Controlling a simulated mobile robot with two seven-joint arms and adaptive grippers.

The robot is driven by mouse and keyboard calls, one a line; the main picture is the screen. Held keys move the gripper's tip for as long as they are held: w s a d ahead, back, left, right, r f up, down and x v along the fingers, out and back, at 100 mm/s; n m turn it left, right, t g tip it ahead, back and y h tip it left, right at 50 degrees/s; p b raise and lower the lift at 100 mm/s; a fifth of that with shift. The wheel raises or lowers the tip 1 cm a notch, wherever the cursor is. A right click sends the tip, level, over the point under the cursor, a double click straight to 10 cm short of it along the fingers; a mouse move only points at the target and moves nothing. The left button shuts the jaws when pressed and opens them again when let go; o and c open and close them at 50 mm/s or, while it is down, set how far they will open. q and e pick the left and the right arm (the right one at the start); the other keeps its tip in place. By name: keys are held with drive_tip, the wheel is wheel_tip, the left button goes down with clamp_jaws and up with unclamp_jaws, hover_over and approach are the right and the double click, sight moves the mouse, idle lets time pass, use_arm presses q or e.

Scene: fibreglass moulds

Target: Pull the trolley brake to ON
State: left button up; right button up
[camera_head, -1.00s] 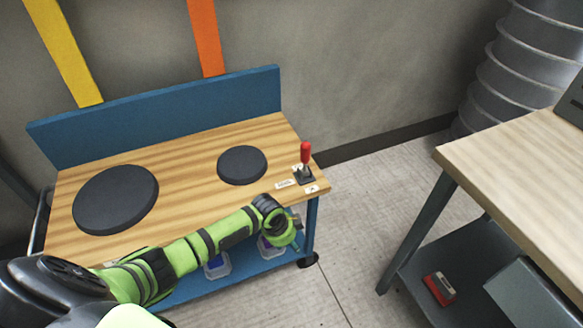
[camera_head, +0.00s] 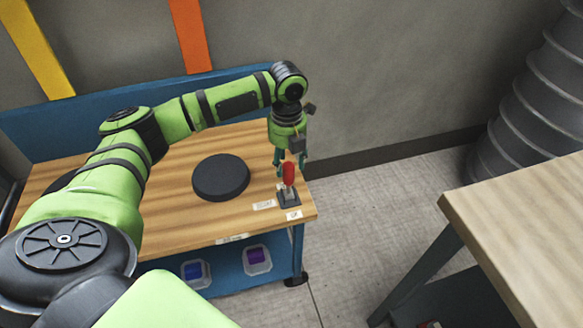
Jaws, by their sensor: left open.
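The trolley brake is a lever with a red handle (camera_head: 289,174) on a small dark base (camera_head: 289,199), at the right end of the trolley's wooden top (camera_head: 200,228). The handle stands roughly upright. Two small white labels lie by the base, one to its left (camera_head: 264,205) and one at its near side (camera_head: 294,215); their print is too small to read surely. My left gripper (camera_head: 291,160) points down at the handle, open, with one finger to each side of the handle's upper part in the picture. Whether the fingers are around it or behind it I cannot tell. My right gripper is out of view.
A black disc (camera_head: 221,177) lies left of the lever; another is mostly hidden behind my left arm. A blue back panel (camera_head: 30,125) edges the trolley. Bins with blue (camera_head: 195,272) and purple (camera_head: 257,258) contents sit below. A second table (camera_head: 530,215) stands right, across open floor.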

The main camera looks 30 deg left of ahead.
sight(289, 172)
use_arm(q)
wheel_tip(289, 172, down, 4)
drive_tip(key=shift+f, duration=0.35)
drive_tip(key=shift+c, duration=1.2)
clamp_jaws()
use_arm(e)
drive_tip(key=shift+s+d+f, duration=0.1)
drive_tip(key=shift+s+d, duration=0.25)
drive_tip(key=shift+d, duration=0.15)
use_arm(q)
drive_tip(key=shift+w, duration=0.1)
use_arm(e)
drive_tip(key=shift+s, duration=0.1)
